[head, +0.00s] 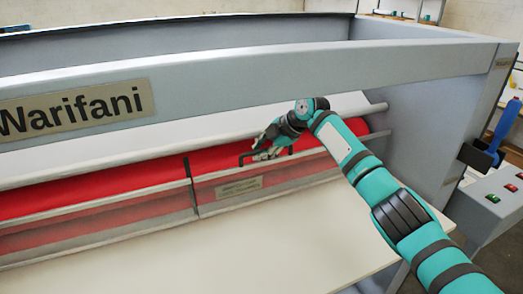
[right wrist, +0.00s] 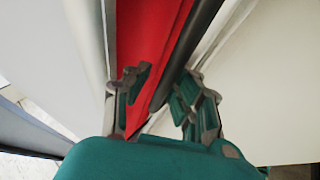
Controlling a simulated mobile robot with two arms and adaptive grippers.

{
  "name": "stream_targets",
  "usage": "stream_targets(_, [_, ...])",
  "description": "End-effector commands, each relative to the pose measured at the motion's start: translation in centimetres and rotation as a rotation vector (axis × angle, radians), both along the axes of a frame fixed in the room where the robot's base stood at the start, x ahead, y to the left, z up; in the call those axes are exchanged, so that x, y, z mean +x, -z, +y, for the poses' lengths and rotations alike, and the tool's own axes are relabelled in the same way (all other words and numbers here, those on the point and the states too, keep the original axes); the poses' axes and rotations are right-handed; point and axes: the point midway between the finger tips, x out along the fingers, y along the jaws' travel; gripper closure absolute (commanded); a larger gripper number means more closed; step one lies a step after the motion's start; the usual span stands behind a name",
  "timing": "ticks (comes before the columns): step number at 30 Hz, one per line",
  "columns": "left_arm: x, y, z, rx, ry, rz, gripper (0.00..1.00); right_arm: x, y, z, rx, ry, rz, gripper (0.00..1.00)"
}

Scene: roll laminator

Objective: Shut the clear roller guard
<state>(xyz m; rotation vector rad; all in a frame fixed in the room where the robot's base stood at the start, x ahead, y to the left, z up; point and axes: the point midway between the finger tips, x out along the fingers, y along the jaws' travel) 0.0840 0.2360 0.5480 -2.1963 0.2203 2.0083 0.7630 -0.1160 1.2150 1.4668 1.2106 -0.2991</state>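The clear roller guard (head: 150,210) is a long see-through panel along the front of the red roller (head: 90,190). Red shows through it, and a small label plate (head: 238,187) sits on it. A black handle (head: 289,150) stands at its upper edge, partly hidden by my gripper. My right gripper (head: 264,150) is at this handle, in front of the roller. In the right wrist view its fingers (right wrist: 162,88) are spread apart, with the red surface and a dark bar (right wrist: 190,55) beyond and between them. I cannot tell whether they touch the handle. My left gripper is out of view.
The grey machine frame (head: 400,65) with its name plate (head: 75,105) crosses above the roller. A pale feed table (head: 290,245) lies clear in front of the guard. A blue lever (head: 506,125) and a button box (head: 495,200) are at the right.

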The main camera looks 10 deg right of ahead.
Motion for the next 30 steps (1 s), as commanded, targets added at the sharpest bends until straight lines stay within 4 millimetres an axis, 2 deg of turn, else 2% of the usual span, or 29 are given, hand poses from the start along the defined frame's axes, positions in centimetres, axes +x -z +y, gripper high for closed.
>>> stream_targets(7, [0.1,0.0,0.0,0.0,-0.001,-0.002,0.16,-0.3,-0.3,-0.4,-0.001,-0.001,0.003,0.77])
stream_targets(15, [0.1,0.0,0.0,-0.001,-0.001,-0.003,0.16,-2.2,-3.7,-2.6,-0.002,0.0,-0.002,0.77])
stream_targets(21, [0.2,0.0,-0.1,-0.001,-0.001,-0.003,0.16,-3.1,-5.3,-3.6,-0.001,-0.001,0.0,0.77])
stream_targets(30, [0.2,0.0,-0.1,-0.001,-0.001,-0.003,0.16,-3.3,-5.6,-3.8,0.0,0.0,0.001,0.77])
